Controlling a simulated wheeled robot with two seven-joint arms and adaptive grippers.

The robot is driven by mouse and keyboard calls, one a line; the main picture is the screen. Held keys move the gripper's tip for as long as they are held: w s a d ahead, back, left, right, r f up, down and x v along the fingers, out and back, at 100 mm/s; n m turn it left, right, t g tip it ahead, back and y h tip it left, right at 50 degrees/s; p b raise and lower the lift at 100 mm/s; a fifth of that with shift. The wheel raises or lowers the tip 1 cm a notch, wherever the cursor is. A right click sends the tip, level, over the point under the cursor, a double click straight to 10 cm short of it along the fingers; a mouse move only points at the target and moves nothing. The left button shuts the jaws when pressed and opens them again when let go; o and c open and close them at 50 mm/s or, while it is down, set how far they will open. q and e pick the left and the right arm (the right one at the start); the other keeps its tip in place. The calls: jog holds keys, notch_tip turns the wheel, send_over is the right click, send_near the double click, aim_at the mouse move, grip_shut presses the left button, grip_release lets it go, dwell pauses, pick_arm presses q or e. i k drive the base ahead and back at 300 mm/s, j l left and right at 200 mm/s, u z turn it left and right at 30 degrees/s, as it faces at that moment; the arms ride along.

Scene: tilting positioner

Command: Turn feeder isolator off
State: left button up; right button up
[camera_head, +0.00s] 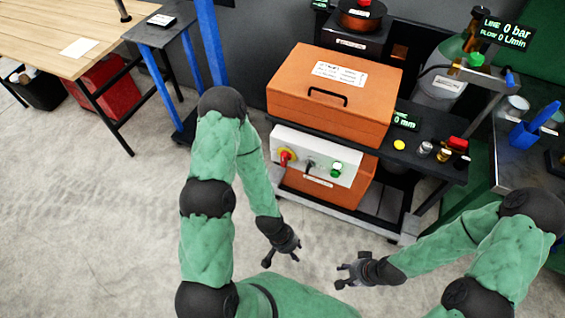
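The feeder isolator appears to be the red rotary handle on a yellow plate (287,157) at the left of a white control panel (318,158). Its exact handle angle is too small to tell. My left gripper (281,261) is open and empty, below and apart from the panel, with its fingers pointing down. My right gripper (340,276) is open and empty, to the right of the left one and also apart from the panel.
A green button (336,168) and a small dark switch (310,165) share the panel. An orange lidded box (335,95) sits above it on a cart. A blue post (210,45) and wooden table (70,35) stand left. The floor (110,220) is clear.

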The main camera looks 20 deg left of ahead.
aim_at(285, 157)
jog(key=j+z, duration=0.1)
jog(key=z, duration=0.35)
jog(key=j+z, duration=0.25)
jog(key=j, duration=0.4)
jog(key=j+z, duration=0.25)
jog(key=j, duration=0.4)
jog(key=k+j+z, duration=0.1)
jog(key=j+z, duration=0.15)
jog(key=j, duration=0.35)
jog(key=k+j, duration=0.1)
jog(key=j, duration=0.8)
jog(key=k, duration=0.05)
